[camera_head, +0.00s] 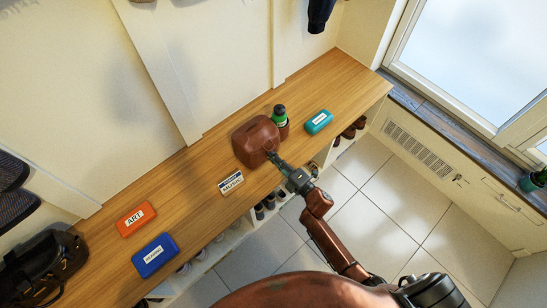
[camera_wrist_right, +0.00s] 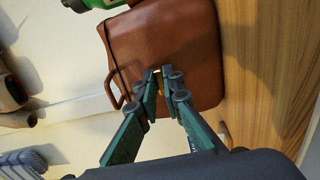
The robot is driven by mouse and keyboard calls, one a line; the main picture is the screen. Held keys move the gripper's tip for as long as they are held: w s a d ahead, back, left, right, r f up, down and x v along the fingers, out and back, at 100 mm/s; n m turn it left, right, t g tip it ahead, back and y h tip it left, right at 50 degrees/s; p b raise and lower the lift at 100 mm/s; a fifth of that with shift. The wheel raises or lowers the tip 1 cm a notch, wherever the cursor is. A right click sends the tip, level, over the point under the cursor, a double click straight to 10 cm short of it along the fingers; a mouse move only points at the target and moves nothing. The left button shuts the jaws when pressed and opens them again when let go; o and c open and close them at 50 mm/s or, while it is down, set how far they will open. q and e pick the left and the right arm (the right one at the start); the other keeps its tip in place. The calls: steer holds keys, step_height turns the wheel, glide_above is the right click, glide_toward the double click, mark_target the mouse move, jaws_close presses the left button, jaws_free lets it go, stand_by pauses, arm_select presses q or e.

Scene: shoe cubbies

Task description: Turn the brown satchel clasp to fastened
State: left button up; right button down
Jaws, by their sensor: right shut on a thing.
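The brown satchel (camera_head: 252,139) stands on the wooden bench top. It also fills the upper middle of the right wrist view (camera_wrist_right: 180,45), where its handle (camera_wrist_right: 117,90) shows at the left. My right gripper (camera_head: 272,156) reaches the satchel's front face. In the right wrist view its green fingers (camera_wrist_right: 160,80) are shut on the small brass-coloured clasp (camera_wrist_right: 157,71). The fingertips hide most of the clasp, so I cannot tell which way it is turned. My left gripper is not in view.
A green bottle (camera_head: 280,113) stands close behind the satchel. A teal box (camera_head: 319,122), a white labelled box (camera_head: 231,182), an orange box (camera_head: 136,219) and a blue box (camera_head: 155,255) lie on the bench top (camera_head: 190,190). Shoes fill cubbies below. A black bag (camera_head: 42,266) sits at the left.

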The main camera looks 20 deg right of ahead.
stand_by(0.4)
steer(key=c, duration=2.1)
jaws_free()
steer(key=shift+s, duration=0.1)
steer(key=v, duration=1.1)
steer(key=shift+s+d, duration=0.15)
steer(key=shift+s, duration=0.2)
